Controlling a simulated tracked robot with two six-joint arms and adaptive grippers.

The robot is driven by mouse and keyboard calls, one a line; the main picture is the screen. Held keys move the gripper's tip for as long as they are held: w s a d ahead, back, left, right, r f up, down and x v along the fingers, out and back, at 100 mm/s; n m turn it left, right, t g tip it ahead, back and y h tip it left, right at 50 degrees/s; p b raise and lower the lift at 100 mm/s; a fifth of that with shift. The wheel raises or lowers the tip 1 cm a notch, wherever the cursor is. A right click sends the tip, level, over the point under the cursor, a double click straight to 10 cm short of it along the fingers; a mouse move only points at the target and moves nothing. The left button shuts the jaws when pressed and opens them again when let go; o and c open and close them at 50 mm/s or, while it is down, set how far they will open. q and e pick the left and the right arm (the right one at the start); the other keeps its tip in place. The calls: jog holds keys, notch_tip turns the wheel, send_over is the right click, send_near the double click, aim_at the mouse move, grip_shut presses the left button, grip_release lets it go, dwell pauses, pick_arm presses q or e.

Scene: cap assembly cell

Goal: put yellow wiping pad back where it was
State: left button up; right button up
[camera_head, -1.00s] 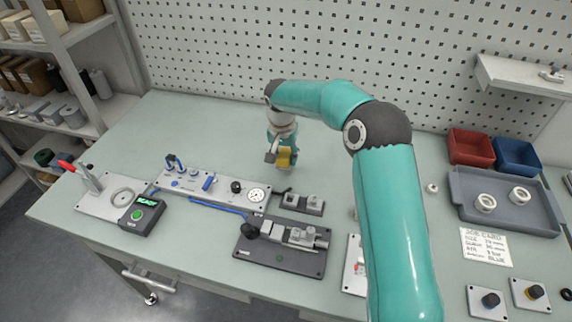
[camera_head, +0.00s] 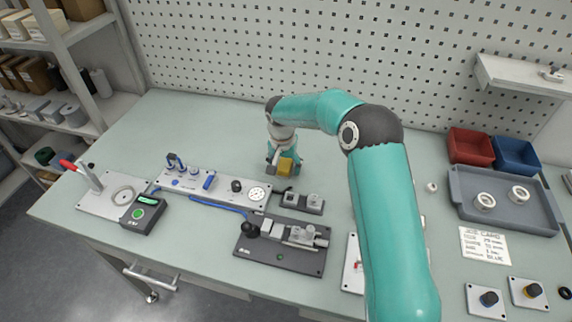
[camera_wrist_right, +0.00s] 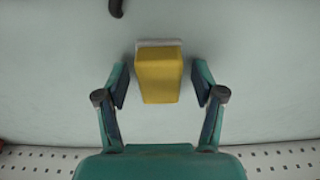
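The yellow wiping pad (camera_head: 286,166) is at the bench top, behind the small dark block with two grey parts. It also shows in the right wrist view as a yellow block (camera_wrist_right: 159,78) with a pale strip along its far edge. My right gripper (camera_wrist_right: 161,88) is open around the pad, one finger on each side. A gap shows between the pad and each finger. In the head view my right gripper (camera_head: 282,171) points down at the pad and partly hides it. My left gripper is not in view.
The dark block (camera_head: 303,201) and the plate with a dial (camera_head: 222,190) stand close in front of the pad. A dark fixture (camera_head: 282,249) is nearer. A grey tray (camera_head: 508,224), red bin (camera_head: 470,146) and blue bin (camera_head: 516,155) are at right. The bench's back left is clear.

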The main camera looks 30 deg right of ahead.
aim_at(283, 168)
notch_tip(283, 168, up, 12)
jog(key=s+a+b, duration=0.1)
jog(key=shift+a, duration=0.2)
dwell(0.4)
jog(key=shift+s, duration=0.15)
